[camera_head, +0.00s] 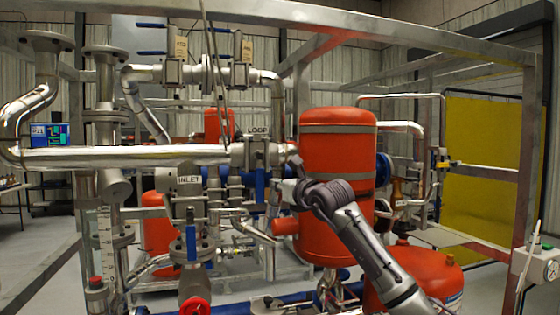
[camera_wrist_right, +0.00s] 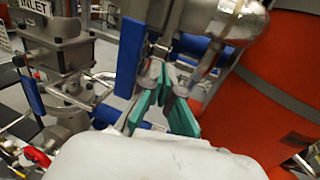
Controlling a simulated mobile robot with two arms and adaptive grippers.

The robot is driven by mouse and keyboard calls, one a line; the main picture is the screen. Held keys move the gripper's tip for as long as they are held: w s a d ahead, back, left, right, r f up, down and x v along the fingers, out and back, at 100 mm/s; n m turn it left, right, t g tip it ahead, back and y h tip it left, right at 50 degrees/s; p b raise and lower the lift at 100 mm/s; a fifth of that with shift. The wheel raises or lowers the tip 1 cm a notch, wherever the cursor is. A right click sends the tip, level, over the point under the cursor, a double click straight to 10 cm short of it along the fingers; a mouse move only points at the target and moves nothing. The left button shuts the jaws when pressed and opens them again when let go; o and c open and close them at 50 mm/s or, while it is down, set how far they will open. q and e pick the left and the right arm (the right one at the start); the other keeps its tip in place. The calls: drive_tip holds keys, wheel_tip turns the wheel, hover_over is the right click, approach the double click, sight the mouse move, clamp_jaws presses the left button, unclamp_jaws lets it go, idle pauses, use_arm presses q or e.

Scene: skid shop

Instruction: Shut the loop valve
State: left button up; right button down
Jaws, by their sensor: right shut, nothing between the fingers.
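The loop valve (camera_head: 248,153) sits on the silver pipe under the "LOOP" label (camera_head: 257,132) in the head view. A blue lever (camera_head: 260,185) hangs down below it; a long blue bar (camera_wrist_right: 130,57) shows upright in the right wrist view, beside the fingers. My right gripper (camera_head: 281,187) is just right of the blue lever, in front of the orange tank. In the right wrist view its teal-padded fingers (camera_wrist_right: 163,105) are shut with nothing held. I cannot tell whether they touch the lever. My left gripper is out of view.
The "INLET" valve (camera_head: 188,181) stands left of the loop valve, and its sign shows in the wrist view (camera_wrist_right: 33,28). A tall orange tank (camera_head: 336,160) is close at the right. Below are a red handwheel (camera_head: 195,306) and a smaller orange vessel (camera_head: 425,272).

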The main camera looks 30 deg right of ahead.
drive_tip(key=s+b, duration=0.7)
drive_tip(key=s, duration=0.3)
drive_tip(key=shift+a, duration=0.4)
drive_tip(key=shift+s, duration=0.1)
idle(0.3)
